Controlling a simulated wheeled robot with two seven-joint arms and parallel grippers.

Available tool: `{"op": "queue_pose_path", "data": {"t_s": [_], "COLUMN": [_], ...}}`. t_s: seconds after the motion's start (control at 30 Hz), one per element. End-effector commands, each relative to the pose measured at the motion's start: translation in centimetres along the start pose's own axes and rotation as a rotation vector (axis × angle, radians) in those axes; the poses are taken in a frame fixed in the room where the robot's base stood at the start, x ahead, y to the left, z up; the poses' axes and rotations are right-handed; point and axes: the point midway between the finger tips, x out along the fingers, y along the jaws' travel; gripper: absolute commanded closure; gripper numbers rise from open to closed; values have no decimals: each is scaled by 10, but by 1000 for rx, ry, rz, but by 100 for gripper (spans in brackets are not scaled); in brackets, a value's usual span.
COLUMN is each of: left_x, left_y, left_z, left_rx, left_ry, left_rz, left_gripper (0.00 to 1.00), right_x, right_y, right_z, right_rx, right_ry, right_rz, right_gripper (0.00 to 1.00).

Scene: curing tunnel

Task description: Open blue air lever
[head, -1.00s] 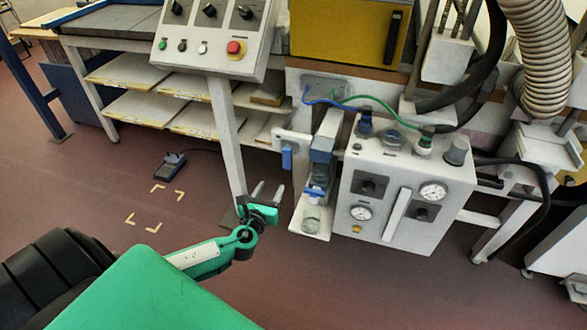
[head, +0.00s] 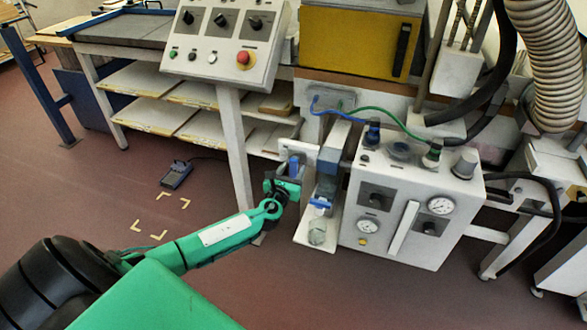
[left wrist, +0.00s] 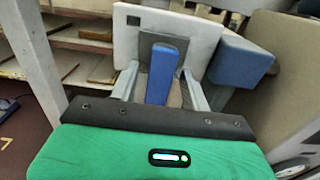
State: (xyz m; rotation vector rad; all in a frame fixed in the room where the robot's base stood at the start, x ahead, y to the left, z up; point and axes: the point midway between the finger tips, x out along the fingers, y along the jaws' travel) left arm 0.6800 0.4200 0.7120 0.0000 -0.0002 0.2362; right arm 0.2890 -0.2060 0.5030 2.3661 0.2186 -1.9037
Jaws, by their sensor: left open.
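The blue air lever (head: 294,166) hangs down on a small white plate (head: 301,149) left of the white control box. In the left wrist view the blue lever (left wrist: 163,74) points downward from a grey mount on the white plate (left wrist: 200,34). My left gripper (head: 287,174) is at the lever. In the left wrist view the two grey fingers of my left gripper (left wrist: 160,90) stand apart, one on each side of the lever. Whether either finger touches it I cannot tell. My right gripper is not in view.
A blue-grey filter unit (head: 327,175) with a clear bowl sits close right of the lever. The white control box (head: 398,226) with gauges stands further right. A sloped button panel (head: 226,45) on a post (head: 235,150) is left of the lever. A pedal (head: 175,174) lies on the floor.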

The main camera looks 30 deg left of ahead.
Motion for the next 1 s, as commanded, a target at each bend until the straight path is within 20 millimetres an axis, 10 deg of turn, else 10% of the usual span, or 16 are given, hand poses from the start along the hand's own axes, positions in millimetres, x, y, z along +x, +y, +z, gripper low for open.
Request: {"op": "queue_pose_path", "data": {"t_s": [0.47,0.73,1.0], "left_x": [14,14,14], "left_y": [0,0,0], "left_z": [0,0,-1], "left_rx": [0,0,-10], "left_ry": [1,1,1], "left_rz": [-1,0,0], "left_gripper": [53,100,100], "right_x": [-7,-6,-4], "right_y": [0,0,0], "right_z": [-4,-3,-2], "right_rx": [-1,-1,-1], "right_ry": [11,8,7], "right_rz": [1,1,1], "right_gripper": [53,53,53]}}
